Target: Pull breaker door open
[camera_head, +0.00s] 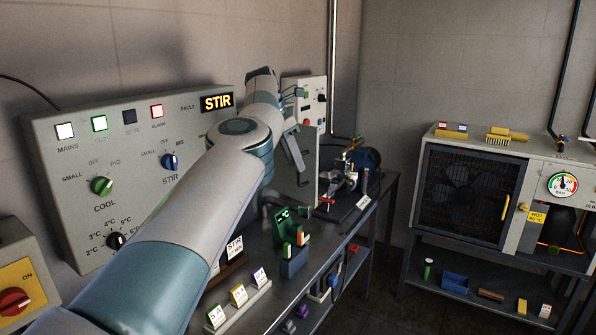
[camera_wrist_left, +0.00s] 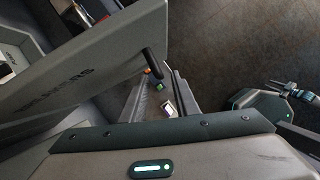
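The breaker door (camera_wrist_left: 80,75) shows in the left wrist view as a grey panel with lettering, swung out from its box. Behind it at the top left, part of the box's inside (camera_wrist_left: 85,18) shows. A dark handle (camera_wrist_left: 153,66) stands out from the door near its edge. In the head view my left arm reaches across to the grey panel by the back wall, and my left gripper (camera_head: 297,155) is at its front, partly hidden. Its housing fills the bottom of the left wrist view.
A control panel (camera_head: 75,185) with lamps and knobs stands behind my left arm. Open floor lies between bench and cabinet.

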